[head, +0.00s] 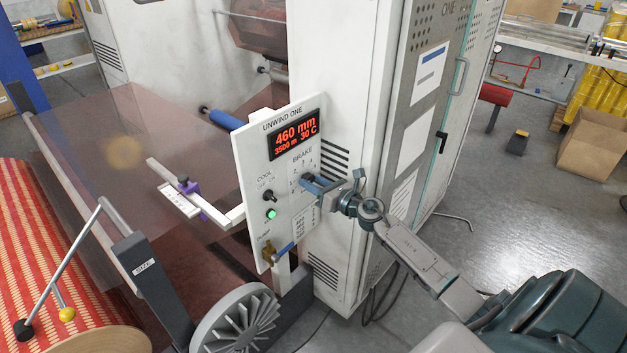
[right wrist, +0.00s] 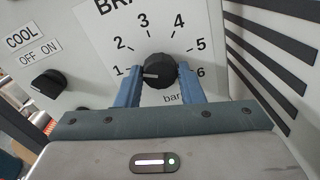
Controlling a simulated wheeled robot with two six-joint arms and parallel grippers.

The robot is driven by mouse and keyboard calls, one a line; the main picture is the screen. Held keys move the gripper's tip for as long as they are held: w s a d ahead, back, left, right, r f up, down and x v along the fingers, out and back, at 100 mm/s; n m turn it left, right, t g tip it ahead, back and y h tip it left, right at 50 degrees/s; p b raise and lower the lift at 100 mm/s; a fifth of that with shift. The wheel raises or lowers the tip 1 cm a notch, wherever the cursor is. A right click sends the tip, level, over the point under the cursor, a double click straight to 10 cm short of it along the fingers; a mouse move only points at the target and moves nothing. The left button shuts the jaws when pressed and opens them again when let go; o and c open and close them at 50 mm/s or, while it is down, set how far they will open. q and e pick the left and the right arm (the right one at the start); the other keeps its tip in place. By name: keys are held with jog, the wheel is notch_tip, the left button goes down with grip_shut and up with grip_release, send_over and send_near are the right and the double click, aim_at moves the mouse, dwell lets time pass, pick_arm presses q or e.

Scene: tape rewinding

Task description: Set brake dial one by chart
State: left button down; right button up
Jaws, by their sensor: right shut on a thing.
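The brake dial (right wrist: 159,71) is a black knob on the white panel (head: 247,165) headed UNWIND ONE. Its scale runs from 1 to 6 bar, and its white mark points left, at about 1. My right gripper (head: 316,184) is shut on the dial, one blue finger on each side, as the right wrist view (right wrist: 158,82) shows. In the head view the gripper hides the dial. A red display (head: 296,134) reads 460 mm, 3500 m, 30 C. A small printed chart (head: 305,222) sits below the dial, too small to read. My left gripper is not in view.
A COOL switch (right wrist: 47,83) sits left of the dial, above a lit green button (head: 271,214). A vented cabinet wall (right wrist: 270,60) stands close right of the panel. A striped red roll (head: 60,250) is at left.

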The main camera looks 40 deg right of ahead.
jog(key=m+p, duration=0.2)
jog(key=m, duration=0.1)
jog(key=shift+r+m, duration=0.15)
jog(key=shift+m, duration=0.25)
jog(key=m+p, duration=0.1)
jog(key=m, duration=0.1)
jog(key=shift+m+p, duration=0.4)
jog(key=m+p, duration=0.2)
jog(key=m, duration=0.2)
jog(key=shift+p, duration=0.3)
jog(key=shift+m+p, duration=0.6)
jog(key=shift+m, duration=0.5)
jog(key=o, duration=1)
jog(key=shift+s, duration=0.1)
